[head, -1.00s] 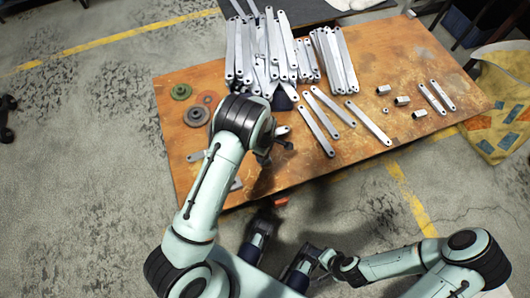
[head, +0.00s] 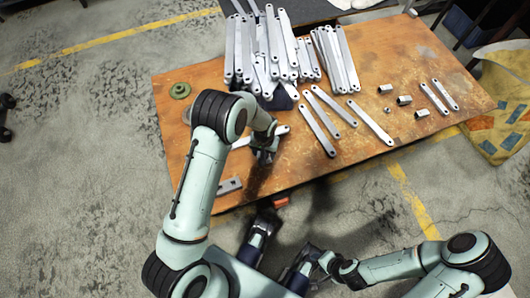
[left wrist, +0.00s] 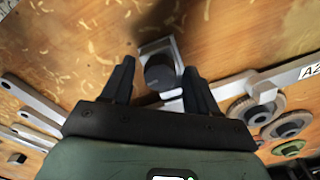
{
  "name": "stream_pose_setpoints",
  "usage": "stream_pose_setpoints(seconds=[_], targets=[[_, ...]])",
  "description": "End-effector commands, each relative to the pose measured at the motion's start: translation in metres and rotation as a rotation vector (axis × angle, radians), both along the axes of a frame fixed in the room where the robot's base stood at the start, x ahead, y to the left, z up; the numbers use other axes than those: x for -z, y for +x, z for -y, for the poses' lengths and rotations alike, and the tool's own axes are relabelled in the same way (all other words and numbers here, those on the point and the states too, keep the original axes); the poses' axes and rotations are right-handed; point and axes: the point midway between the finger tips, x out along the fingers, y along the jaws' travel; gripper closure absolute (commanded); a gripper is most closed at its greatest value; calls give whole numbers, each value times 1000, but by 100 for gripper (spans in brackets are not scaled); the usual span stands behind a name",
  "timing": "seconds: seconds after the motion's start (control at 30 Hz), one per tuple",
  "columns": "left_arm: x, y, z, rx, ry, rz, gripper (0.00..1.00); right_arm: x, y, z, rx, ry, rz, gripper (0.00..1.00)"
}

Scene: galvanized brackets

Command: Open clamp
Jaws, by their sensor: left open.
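The clamp appears in the left wrist view as a dark round knob (left wrist: 158,72) on a pale metal body (left wrist: 165,46). My left gripper (left wrist: 157,78) is open, with one finger on either side of the knob; I cannot tell whether they touch it. In the head view the left gripper (head: 263,156) is low over the near left part of the table (head: 300,170), and the arm and gripper hide the clamp there. My right gripper (head: 318,262) is in front of the table at the bottom, small and partly hidden, so its jaws cannot be made out.
Galvanized brackets (head: 262,52) are piled at the back, with loose flat bars (head: 318,125) in front. Small metal nuts (head: 404,100) lie to the right. Washers and discs (left wrist: 250,107) and a flat bar (left wrist: 36,100) flank the gripper in the wrist view.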

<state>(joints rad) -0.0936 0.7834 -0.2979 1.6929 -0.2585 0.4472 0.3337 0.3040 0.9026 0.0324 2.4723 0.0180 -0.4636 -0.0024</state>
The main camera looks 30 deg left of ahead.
Motion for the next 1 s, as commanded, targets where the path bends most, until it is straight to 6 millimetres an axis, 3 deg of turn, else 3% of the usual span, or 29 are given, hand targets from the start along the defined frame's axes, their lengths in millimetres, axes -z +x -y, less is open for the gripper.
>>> stream_pose_setpoints(seconds=[0.2,0.7,0.77,0.87,1.0], targets=[[0,0,0,221,-1,0,41,4,0,0,1,-1,-2,57],[2,0,0,238,0,0,41,6,0,1,3,-3,-2,57],[2,0,0,238,0,0,57,6,0,1,3,-3,-2,57],[2,0,0,238,0,0,89,7,0,1,3,-4,-3,57],[2,0,0,237,0,0,92,7,0,1,4,-4,-2,57]])
